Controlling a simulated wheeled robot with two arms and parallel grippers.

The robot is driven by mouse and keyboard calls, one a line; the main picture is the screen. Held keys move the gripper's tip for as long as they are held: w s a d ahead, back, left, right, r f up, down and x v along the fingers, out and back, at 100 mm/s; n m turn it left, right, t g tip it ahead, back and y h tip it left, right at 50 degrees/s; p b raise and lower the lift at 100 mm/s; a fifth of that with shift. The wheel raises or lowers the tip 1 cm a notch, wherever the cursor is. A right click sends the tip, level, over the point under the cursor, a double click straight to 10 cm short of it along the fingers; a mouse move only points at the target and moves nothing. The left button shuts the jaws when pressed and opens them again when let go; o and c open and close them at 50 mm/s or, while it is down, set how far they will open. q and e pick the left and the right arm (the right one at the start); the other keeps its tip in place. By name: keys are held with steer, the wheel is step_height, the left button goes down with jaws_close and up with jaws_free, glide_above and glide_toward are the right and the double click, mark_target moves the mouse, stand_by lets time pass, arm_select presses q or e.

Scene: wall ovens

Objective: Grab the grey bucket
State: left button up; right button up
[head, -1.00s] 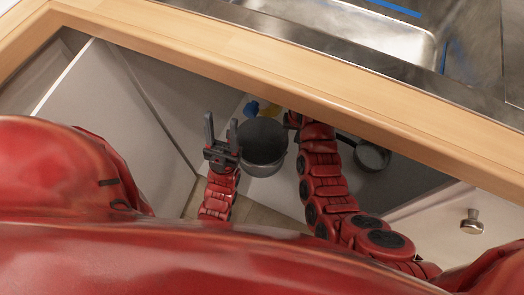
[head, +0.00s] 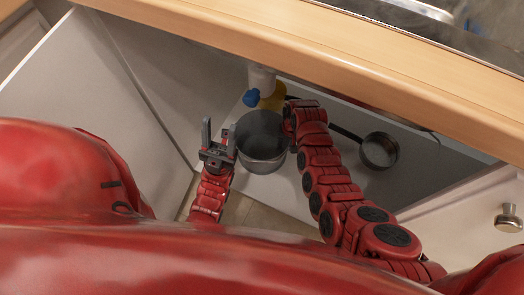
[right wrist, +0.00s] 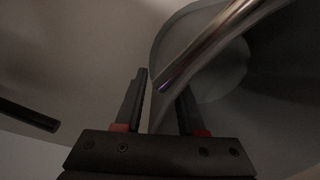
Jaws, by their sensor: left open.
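The grey bucket (head: 262,158) stands open side up in the cabinet under the counter, in the middle of the head view. My left gripper (head: 219,133) is open and empty, just left of the bucket, with its fingers pointing into the cabinet. My right gripper (head: 291,108) is at the bucket's right rim in the head view, its fingers mostly hidden. In the right wrist view its two fingers (right wrist: 163,85) stand apart. The bucket's curved wall (right wrist: 205,85) appears there beside and between them; I cannot tell whether they touch it.
A yellow and blue bottle (head: 270,97) is behind the bucket. A metal saucepan (head: 380,150) lies to the right, its handle running behind my right arm. The wooden counter edge (head: 330,68) overhangs the cabinet. Open doors flank both sides, a knob (head: 508,218) on the right one.

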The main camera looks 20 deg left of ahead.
jaws_close()
steer(key=shift+r, duration=0.1)
stand_by(1.3)
